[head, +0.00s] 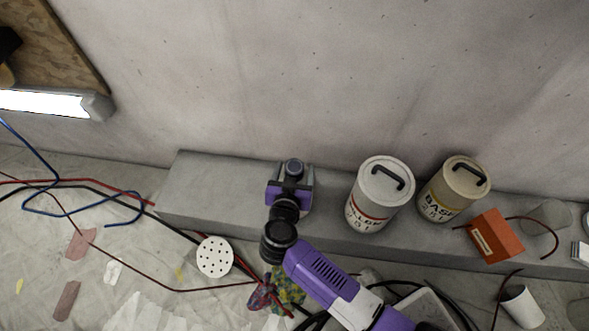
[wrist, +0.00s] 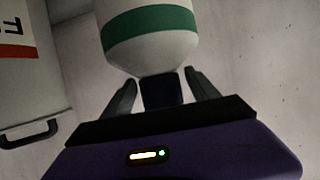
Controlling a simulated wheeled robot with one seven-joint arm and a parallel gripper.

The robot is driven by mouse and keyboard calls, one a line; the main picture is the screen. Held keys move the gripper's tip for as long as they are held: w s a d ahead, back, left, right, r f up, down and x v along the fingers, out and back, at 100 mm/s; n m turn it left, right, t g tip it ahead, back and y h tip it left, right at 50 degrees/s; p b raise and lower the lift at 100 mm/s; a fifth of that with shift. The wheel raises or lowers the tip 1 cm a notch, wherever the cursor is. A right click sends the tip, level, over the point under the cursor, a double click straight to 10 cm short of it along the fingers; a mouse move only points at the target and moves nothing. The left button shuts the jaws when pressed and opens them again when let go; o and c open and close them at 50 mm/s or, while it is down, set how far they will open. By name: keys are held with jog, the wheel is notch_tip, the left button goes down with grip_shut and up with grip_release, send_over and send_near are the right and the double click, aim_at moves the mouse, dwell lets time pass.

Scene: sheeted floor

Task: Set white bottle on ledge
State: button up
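The white bottle (wrist: 150,42) with a green band shows between and beyond my fingers in the wrist view. My gripper (head: 294,174) is at the cap, one finger on each side. Narrow gaps seem to show between fingers and cap, so it looks open around it. The grey concrete ledge (head: 220,197) runs along the wall; the bottle is over its left-middle part, apparently upright. Its base is hidden, so I cannot tell whether it touches the ledge.
A white can (head: 368,213) with a red stripe and a beige can (head: 447,195) stand on the ledge to the right, then an orange box (head: 494,236). The ledge's left end is clear. Cables (head: 170,288) and a white perforated disc (head: 215,257) lie on the floor.

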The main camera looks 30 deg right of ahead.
jog(key=shift+r, duration=0.1)
jog(key=p+v, duration=0.4)
jog(key=v, duration=0.8)
jog(key=shift+p, duration=0.4)
jog(key=s+d+r+t, duration=0.6)
jog(key=s+d+r, duration=0.2)
jog(key=s+r, duration=0.3)
jog(key=s+r+n+g+y, duration=0.1)
jog(key=s+r+n+y, duration=0.2)
jog(key=s, duration=0.4)
jog(key=s+a+r+n+g+y, duration=0.1)
jog(key=s+r+n+y, duration=0.3)
jog(key=s, duration=0.4)
notch_tip(320, 180, up, 2)
jog(key=shift+a+r+y, duration=0.15)
jog(key=shift+a+y, duration=0.1)
jog(key=shift+y, duration=0.25)
jog(key=shift+w, duration=0.1)
